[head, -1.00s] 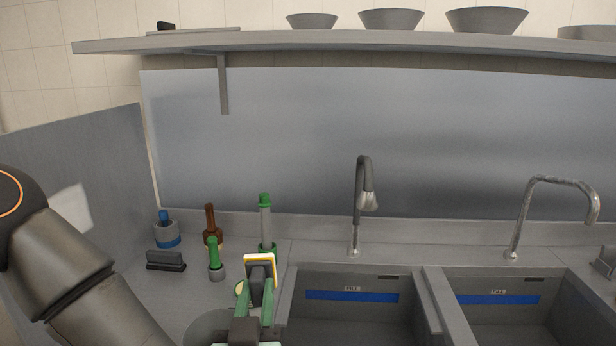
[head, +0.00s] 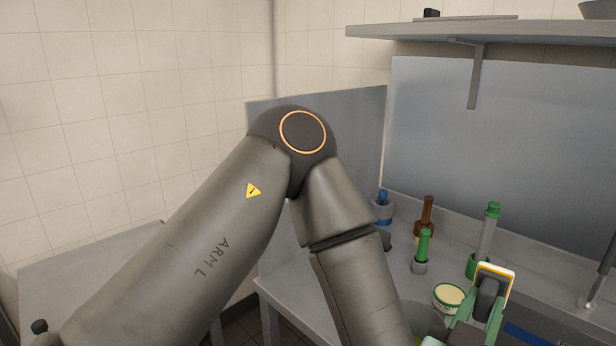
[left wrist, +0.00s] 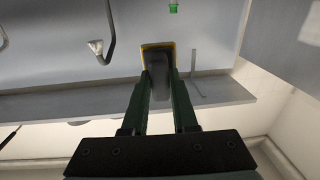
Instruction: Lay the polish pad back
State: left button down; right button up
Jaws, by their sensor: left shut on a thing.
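The polish pad (head: 495,268) shows as a dark grip with a yellow-and-white edged face. My left gripper (head: 484,305), with green fingers, is shut on it at the lower right of the head view. The pad is held up over the counter, in front of the tall green-capped brush (head: 488,228). In the left wrist view the pad (left wrist: 158,62) sits between the two fingers of the left gripper (left wrist: 161,88). The fingers hide part of its grip. My right gripper is not in view.
A round tin with a pale yellow top (head: 449,296) stands left of the pad. A short green brush (head: 424,246), a brown bottle-like thing (head: 427,210) and a blue-topped holder (head: 382,208) stand behind. A tap (head: 606,270) is at the right edge. A shelf (head: 480,31) runs above.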

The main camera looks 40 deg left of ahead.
aim_at(490, 287)
pick_arm(q)
jog(key=shift+r, duration=1.9)
